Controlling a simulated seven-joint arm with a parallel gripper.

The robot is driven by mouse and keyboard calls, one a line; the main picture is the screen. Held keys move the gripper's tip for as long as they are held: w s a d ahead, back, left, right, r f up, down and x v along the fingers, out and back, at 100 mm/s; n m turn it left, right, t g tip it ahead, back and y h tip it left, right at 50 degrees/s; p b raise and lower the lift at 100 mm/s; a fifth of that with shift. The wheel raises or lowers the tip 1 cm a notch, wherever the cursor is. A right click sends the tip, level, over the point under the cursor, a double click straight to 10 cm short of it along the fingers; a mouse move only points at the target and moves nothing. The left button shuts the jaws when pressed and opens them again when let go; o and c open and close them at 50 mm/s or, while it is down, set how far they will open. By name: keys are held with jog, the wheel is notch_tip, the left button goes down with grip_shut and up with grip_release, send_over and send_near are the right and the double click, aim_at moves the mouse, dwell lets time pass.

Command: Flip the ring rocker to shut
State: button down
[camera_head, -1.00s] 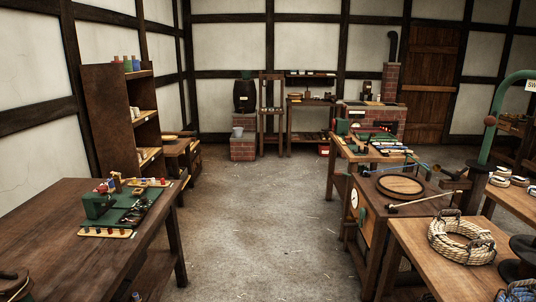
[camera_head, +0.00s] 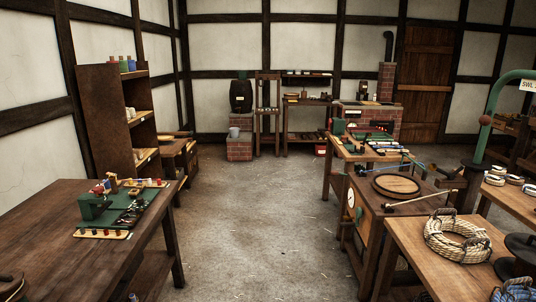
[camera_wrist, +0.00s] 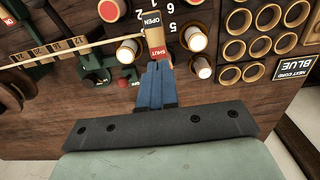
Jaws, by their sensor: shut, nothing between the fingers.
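My gripper (camera_wrist: 157,66) has blue fingers closed together and empty. Its fingertips are right at the SHUT end of the rocker and cover part of its lower edge; whether they touch it I cannot tell. Which half is pressed in is not clear. The gripper does not show in the head view.
The head view shows benches on both sides and open floor (camera_head: 265,210) between.

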jog(key=shift+f, duration=1.25)
dwell(0.7)
jog(key=shift+r, duration=0.1)
notch_tip(320, 180, up, 8)
dwell(1.1)
